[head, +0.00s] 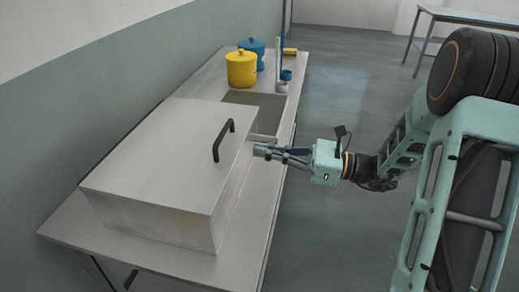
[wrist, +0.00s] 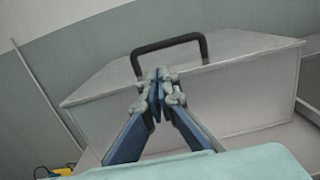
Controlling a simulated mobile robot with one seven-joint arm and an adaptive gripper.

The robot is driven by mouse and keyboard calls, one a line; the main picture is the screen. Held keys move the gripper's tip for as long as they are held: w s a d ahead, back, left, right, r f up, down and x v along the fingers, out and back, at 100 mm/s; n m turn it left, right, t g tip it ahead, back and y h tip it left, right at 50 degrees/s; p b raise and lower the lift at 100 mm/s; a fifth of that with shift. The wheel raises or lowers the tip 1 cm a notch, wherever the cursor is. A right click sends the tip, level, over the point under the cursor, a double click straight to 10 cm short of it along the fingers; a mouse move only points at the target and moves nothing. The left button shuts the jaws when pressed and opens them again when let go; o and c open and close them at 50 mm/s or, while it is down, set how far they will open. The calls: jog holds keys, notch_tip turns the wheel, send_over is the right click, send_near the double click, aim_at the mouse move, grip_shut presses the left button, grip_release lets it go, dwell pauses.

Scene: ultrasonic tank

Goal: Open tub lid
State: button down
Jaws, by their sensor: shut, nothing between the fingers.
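The tub is a large metal box (head: 165,225) on the steel bench, with a flat grey lid (head: 150,150) lying closed on top. A black bar handle (head: 222,140) stands up near the lid's right edge; in the wrist view the handle (wrist: 170,45) rises behind my fingertips. My gripper (head: 258,151) is shut and empty, just right of the lid's edge and close to the handle. In the wrist view its fingertips (wrist: 159,82) meet in front of the tub's side and lid edge. I cannot tell whether they touch the tub.
The bench (head: 180,262) runs along the wall at left. A sink basin (head: 265,110) lies behind the tub, with a yellow pot (head: 241,69), a blue pot (head: 252,47) and a small blue cup (head: 286,75) beyond. The floor right of the bench is open.

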aim_at(235, 151)
jog(key=a, duration=0.5)
jog(key=w+a, duration=0.1)
jog(key=a, duration=0.1)
jog(key=shift+a+r, duration=0.15)
